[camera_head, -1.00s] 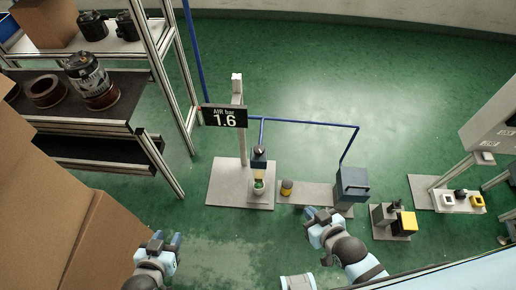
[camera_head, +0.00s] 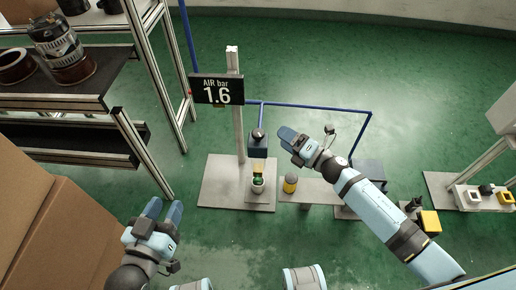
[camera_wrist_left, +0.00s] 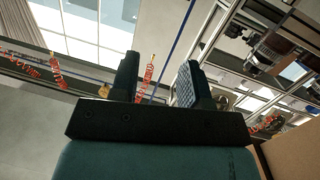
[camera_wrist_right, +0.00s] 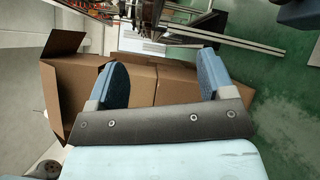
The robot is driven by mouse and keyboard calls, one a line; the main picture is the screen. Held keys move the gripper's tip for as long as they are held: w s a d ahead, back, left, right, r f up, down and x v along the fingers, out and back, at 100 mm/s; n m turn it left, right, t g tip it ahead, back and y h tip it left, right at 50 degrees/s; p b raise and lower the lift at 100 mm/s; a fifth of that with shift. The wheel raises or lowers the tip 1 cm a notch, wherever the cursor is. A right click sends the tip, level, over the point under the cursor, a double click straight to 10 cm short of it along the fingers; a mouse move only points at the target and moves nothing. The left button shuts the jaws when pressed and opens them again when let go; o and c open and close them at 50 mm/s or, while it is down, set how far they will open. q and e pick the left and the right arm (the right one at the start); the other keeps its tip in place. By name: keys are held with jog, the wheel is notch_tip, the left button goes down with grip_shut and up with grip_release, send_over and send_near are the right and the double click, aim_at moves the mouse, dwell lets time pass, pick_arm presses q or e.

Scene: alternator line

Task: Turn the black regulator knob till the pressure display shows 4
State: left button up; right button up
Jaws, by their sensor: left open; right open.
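The pressure display (camera_head: 217,90) on a post reads "AIR bar 1.6" in the head view. The black regulator knob (camera_head: 257,134) sits on top of a dark blue regulator block (camera_head: 258,150), right of the post. My right gripper (camera_head: 282,137) is open and empty, with its fingers just right of the knob in the picture; I see no contact. Its open fingers also show in the right wrist view (camera_wrist_right: 160,80), where I cannot make out the knob. My left gripper (camera_head: 164,207) is open and empty at lower left, well away from the knob.
A blue air pipe (camera_head: 315,107) runs behind the regulator. A yellow-topped part (camera_head: 290,184) stands below my right gripper. Shelving (camera_head: 80,100) and a cardboard box (camera_head: 45,235) fill the left. Green floor behind the pipe is clear.

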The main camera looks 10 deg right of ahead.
aim_at(259, 133)
jog(key=w+d+f+n+g+b, duration=0.35)
jog(key=w+f+n+b, duration=0.25)
jog(key=n, duration=0.3)
jog(key=w+d+f+n+g+b, duration=0.2)
jog(key=w+f+n+g+b, duration=0.3)
jog(key=n, duration=0.4)
jog(key=shift+t, duration=0.55)
jog(key=b+x, duration=0.1)
jog(key=x, duration=0.3)
jog(key=b+x, duration=0.2)
jog(key=x, duration=0.3)
jog(key=f+b+x, duration=0.1)
jog(key=x, duration=0.3)
jog(key=shift+w+f+b, duration=0.1)
jog(key=shift+w+b, duration=0.1)
jog(key=shift+b, duration=0.15)
pick_arm(q)
notch_tip(259, 133, down, 6)
jog(key=d+t+h, duration=0.1)
jog(key=d+h, duration=0.1)
jog(key=shift+s+d+f+m+h, duration=0.2)
jog(key=shift+s+d+m+h, duration=0.1)
jog(key=shift+d+h, duration=0.1)
jog(key=shift+r, duration=0.15)
pick_arm(e)
jog(key=c, duration=0.9)
